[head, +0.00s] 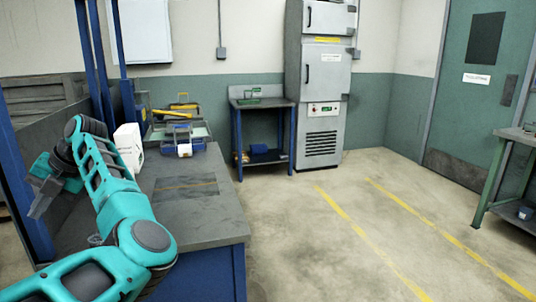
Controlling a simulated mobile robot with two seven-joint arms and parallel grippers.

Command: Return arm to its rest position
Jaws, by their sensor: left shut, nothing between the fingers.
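My left arm, teal and grey, reaches in from the lower left of the head view and bends back over the workbench (205,225). My left gripper (40,197) is at its end, near the left edge of the view, beside the blue post. It is dark grey, shut, and holds nothing. My right arm and gripper do not show.
On the bench stand a white container (130,146) and a grey-blue tool tray (178,134) with yellow parts. A small table (262,104) and a tall grey cabinet (318,85) stand behind. The floor with yellow lines (345,215) is clear. Another table (515,134) is at right.

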